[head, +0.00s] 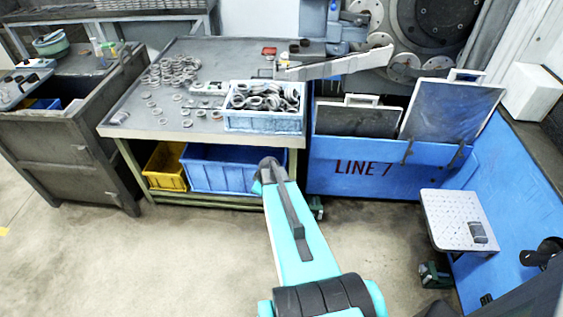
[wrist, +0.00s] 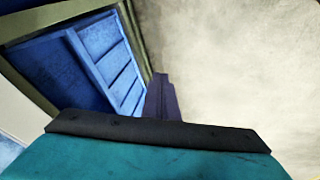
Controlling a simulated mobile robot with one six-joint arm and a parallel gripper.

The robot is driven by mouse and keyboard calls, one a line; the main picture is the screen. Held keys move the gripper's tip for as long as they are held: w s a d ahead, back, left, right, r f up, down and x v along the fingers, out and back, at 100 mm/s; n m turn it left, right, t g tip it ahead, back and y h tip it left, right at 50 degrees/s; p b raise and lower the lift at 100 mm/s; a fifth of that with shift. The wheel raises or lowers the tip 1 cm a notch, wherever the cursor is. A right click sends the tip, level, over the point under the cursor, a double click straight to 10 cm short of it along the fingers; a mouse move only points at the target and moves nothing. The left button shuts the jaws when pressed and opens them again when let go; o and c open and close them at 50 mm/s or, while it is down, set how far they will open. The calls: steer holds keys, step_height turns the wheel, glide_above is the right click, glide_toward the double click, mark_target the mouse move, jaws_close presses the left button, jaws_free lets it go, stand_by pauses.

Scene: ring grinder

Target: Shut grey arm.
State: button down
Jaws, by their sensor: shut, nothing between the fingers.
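The long pale grey arm (head: 335,65) lies nearly level in front of the grinder discs (head: 405,70) in the head view. Its left end reaches to the back right corner of the worktable. My gripper (wrist: 160,85) is shut and empty in the wrist view, with its dark fingers together over the floor beside the large blue bin (wrist: 75,62). In the head view my arm reaches forward to the front of the table, well short of the grey arm, and the fingers cannot be made out there. The grey arm is not in the wrist view.
The worktable (head: 130,118) holds many loose rings and a blue crate (head: 262,123) full of rings. The blue bin (head: 220,169) and a yellow bin (head: 166,166) sit beneath it. The blue LINE 7 panel (head: 345,170) stands right. Open floor lies in front.

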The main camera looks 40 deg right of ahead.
steer(key=s+a+f+m+g+y, duration=0.1)
steer(key=s+a+f, duration=0.25)
steer(key=a, duration=0.25)
steer(key=s+a+f+g+b, duration=0.1)
steer(key=s+a+f+g, duration=0.1)
steer(key=s+a, duration=0.35)
steer(key=s+a+f+m+g+y, duration=0.1)
steer(key=s+a+f, duration=0.15)
steer(key=a, duration=0.55)
steer(key=s+a+f+m+g, duration=0.1)
steer(key=s+a+g, duration=0.2)
steer(key=s+a, duration=0.3)
steer(key=s+a+f+m+g+h+b, duration=0.1)
steer(key=s+a, duration=0.4)
steer(key=s, duration=0.8)
steer(key=shift+s+a+f+m+g, duration=0.35)
steer(key=shift+f+g, duration=0.3)
steer(key=shift+g, duration=0.25)
